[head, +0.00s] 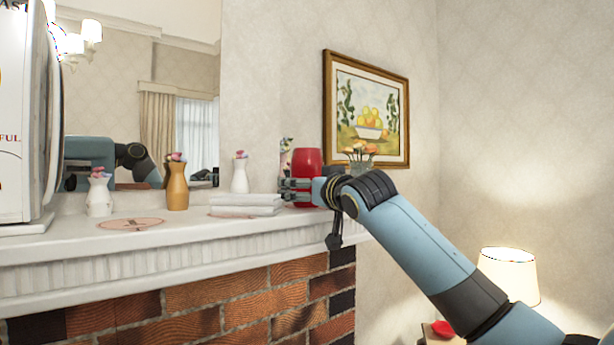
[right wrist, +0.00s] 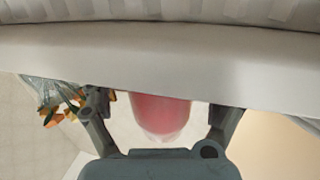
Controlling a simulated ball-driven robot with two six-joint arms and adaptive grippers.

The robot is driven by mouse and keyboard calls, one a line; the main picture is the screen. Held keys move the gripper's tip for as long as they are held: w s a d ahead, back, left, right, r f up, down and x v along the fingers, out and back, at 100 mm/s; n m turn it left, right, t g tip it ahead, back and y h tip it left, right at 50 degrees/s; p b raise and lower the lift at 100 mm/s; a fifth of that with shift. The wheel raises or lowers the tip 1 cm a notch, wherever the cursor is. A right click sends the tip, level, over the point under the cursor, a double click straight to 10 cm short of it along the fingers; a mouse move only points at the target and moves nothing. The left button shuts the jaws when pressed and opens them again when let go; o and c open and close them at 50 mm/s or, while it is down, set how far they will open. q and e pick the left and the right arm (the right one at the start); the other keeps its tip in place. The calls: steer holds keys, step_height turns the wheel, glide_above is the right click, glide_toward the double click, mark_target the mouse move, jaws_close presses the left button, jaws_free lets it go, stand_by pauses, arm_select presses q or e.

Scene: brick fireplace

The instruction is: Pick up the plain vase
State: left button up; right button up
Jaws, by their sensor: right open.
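A plain, glossy red vase (head: 307,160) stands upright at the right end of the white mantel, partly hidden behind my right gripper (head: 287,190). In the right wrist view the red vase (right wrist: 160,118) shows between the spread fingers of the open gripper (right wrist: 163,108), with visible gaps on both sides. I cannot tell how far in depth the fingers are from it. My left gripper is not in view.
A stack of white books (head: 246,204), an orange-brown vase (head: 177,187) and two white vases stand left on the mantel (head: 190,225). A glass vase of orange flowers (head: 360,155) is close right of the gripper. A mirror backs the mantel; a lit lamp (head: 509,272) stands lower right.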

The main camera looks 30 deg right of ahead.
steer(key=shift+w, duration=0.55)
steer(key=c, duration=1.6)
